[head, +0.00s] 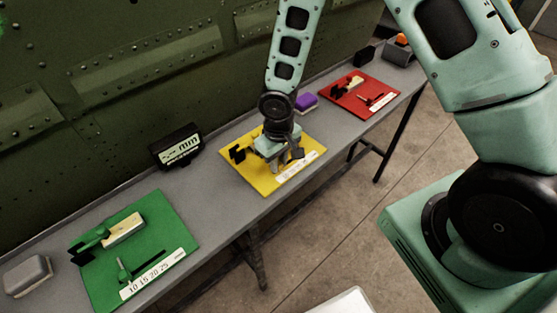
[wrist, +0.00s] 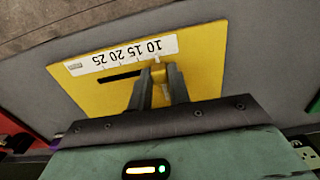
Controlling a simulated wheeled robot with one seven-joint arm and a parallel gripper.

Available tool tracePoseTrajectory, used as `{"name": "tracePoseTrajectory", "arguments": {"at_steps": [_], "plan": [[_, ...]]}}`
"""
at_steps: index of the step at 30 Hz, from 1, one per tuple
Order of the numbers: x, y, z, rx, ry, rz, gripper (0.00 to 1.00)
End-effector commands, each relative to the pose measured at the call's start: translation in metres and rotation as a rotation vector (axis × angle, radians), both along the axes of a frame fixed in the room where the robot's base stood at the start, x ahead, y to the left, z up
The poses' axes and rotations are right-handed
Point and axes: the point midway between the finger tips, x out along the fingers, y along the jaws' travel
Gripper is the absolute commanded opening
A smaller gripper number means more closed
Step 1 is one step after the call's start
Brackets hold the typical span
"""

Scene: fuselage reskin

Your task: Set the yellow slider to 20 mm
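The yellow board (head: 258,182) lies on the grey bench, with a white scale strip (wrist: 120,54) marked 10, 15, 20, 25 along one edge. In the wrist view a dark slot (wrist: 118,77) runs beside the strip. The pale yellow slider knob (wrist: 158,74) stands at the slot's right end, near the 10 mark. My gripper (wrist: 160,72) points down at the board, one finger on each side of the knob. The fingertips are very close to it; I cannot tell whether both touch. In the head view my gripper (head: 279,160) hides the knob and much of the board.
A green board (head: 165,215) lies to the left and a red board (head: 378,92) to the right, each with its own slider. A dark mm display (head: 177,146) stands behind the bench's middle. A purple block (head: 306,102) sits between the yellow and red boards. A riveted green wall rises behind.

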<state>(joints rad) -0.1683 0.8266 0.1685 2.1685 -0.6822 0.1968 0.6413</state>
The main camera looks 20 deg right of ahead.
Motion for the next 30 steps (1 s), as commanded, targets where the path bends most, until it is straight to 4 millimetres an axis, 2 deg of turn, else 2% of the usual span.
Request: {"name": "tracePoseTrajectory", "arguments": {"at_steps": [2, 7, 15, 24, 25, 27, 30], "plan": [[0.0, 0.0, 0.0, 0.0, 0.0, 0.0, 0.0], [0.002, -0.004, 0.001, 0.0, 0.0, -0.003, 0.0], [0.014, -0.043, 0.001, 0.001, 0.0, -0.003, 0.0], [0.015, -0.046, 0.0, 0.0, -0.001, 0.0, 0.0], [0.015, -0.046, 0.0, 0.0, -0.001, 0.0, 0.21], [0.015, -0.046, 0.0, 0.0, -0.001, 0.0, 0.4], [0.015, -0.046, 0.0, 0.0, -0.001, 0.0, 0.4]]}}
